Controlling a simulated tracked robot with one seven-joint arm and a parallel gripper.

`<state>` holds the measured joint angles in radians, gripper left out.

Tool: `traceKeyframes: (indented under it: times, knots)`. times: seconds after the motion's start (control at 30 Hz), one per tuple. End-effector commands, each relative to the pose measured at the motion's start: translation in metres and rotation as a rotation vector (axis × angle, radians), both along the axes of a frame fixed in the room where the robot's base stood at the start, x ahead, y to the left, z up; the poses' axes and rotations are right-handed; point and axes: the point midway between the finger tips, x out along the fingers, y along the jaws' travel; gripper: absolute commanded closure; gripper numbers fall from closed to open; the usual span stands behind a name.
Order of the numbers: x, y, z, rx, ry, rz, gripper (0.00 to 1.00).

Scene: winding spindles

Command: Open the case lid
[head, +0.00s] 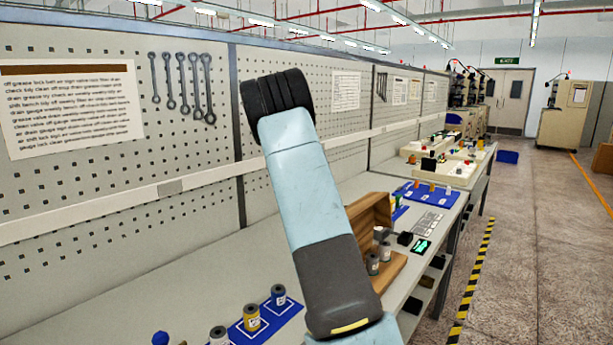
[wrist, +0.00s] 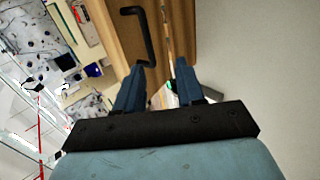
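The wooden case (head: 392,272) stands on the bench, partly hidden behind my arm in the head view. A brown wooden panel, which looks like its lid (head: 372,212), stands raised at the back of the case. In the wrist view brown wood (wrist: 112,22) fills the upper middle, with a dark bar handle (wrist: 150,40) on it. My gripper (wrist: 161,72) is open, its two blue fingers apart. The left fingertip is close to the handle's lower end; I cannot tell whether they touch. A thin wooden edge runs towards the gap between the fingers. I see nothing clamped.
Grey cylinders (head: 373,264) stand at the case. A blue mat (head: 262,328) with several small pots lies at the front of the bench. Another blue mat (head: 425,194) with small parts lies farther back. A pegboard wall (head: 200,150) with wrenches bounds the left side. The floor aisle at right is clear.

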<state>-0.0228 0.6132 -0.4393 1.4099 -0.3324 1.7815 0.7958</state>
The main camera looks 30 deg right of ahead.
Motion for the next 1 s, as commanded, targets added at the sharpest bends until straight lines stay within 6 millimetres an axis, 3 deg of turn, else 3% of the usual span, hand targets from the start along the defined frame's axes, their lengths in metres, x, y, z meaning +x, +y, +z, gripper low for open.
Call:
traceKeyframes:
  times: [0.2, 0.4, 1.0]
  knots:
    - [0.028, 0.011, 0.025, -0.001, -0.001, 0.001, 0.62]
    - [0.041, 0.016, 0.037, -0.001, 0.0, 0.001, 0.62]
    - [0.044, 0.018, 0.04, 0.0, 0.001, 0.001, 0.62]
